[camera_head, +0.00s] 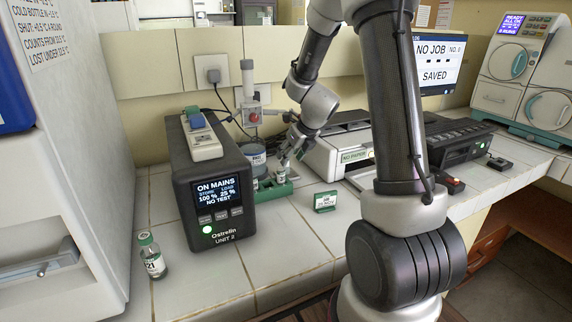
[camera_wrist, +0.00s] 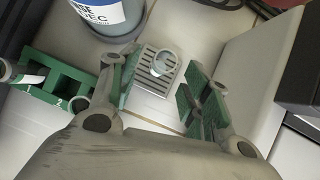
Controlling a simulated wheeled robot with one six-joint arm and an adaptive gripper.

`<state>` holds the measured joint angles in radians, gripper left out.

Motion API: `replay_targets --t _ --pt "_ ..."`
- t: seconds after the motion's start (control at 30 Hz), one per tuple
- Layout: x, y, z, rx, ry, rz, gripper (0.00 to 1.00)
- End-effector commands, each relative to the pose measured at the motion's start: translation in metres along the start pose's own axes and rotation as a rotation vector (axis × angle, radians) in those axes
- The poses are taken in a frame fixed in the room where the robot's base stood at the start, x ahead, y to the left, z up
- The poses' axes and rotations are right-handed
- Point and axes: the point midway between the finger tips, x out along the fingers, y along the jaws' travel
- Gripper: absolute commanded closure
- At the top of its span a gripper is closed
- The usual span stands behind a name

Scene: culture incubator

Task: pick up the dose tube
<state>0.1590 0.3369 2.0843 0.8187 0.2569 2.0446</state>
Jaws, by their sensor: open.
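A small pale tube (camera_wrist: 163,66), apparently the dose tube, stands on a slotted grate (camera_wrist: 152,84) in the wrist view. Its round top faces the camera. My gripper (camera_wrist: 160,92) is open, with its green-padded fingers on either side of the tube and space between them. In the head view my gripper (camera_head: 284,158) is low over the bench beside the grey power unit, and the tube cannot be clearly made out there. A green rack (camera_wrist: 48,80) with square slots lies left of the fingers; it also shows in the head view (camera_head: 270,194).
The power unit (camera_head: 212,185) stands left of my gripper. A rinse bottle (camera_wrist: 108,18) is close behind the fingers. A white printer (camera_head: 335,150) stands to the right.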

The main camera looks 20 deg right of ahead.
Motion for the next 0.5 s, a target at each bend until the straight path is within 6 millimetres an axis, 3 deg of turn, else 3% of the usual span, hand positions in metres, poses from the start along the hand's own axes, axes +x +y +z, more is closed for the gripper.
replay_targets --t 0.23,0.5 --pt "0.038 -0.001 0.000 -0.001 0.002 0.001 0.52" --pt "0.046 -0.001 0.001 -0.005 -0.001 0.000 0.52"
